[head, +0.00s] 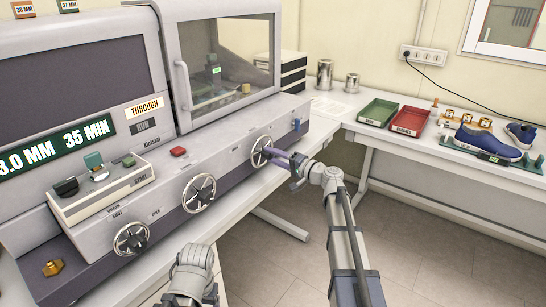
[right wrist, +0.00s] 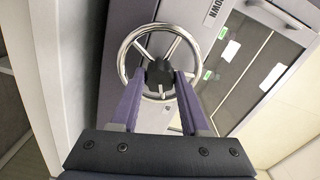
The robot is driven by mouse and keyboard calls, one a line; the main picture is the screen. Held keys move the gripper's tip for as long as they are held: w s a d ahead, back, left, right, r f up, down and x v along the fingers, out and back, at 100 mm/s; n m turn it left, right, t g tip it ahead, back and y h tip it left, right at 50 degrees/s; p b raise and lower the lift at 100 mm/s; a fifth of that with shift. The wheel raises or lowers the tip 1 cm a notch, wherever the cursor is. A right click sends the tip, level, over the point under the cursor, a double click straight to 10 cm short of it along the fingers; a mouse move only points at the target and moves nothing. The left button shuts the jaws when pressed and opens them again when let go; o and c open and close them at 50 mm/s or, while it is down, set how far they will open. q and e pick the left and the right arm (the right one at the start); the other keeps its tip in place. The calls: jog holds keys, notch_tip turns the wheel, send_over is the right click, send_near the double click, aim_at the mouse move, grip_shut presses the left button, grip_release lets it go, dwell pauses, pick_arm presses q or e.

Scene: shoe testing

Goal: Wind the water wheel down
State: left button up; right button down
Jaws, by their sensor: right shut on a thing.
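The water wheel is the rightmost silver handwheel (head: 256,149) on the machine's front panel. In the right wrist view the spoked wheel (right wrist: 124,48) has a black hub, and a label reading DOWN is beside it. My right gripper (head: 271,153) reaches it from the right. Its two purple fingers (right wrist: 158,77) sit on either side of the hub and are shut on it. The exact contact is partly hidden by the fingertips. Part of my left arm shows at the bottom of the head view, but its fingers are not visible.
Two more handwheels (head: 199,193) (head: 131,238) are on the panel to the left. A glass-fronted chamber (head: 222,60) stands above. The side table holds a green tray (head: 378,112), a red tray (head: 409,121) and blue shoes (head: 488,142). The floor between the tables is clear.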

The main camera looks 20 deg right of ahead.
jog(key=shift+n, duration=0.9)
jog(key=shift+s, duration=0.1)
jog(key=shift+c, duration=2)
grip_release()
jog(key=v, duration=0.7)
jog(key=shift+s+d, duration=0.25)
jog(key=shift+s, duration=0.05)
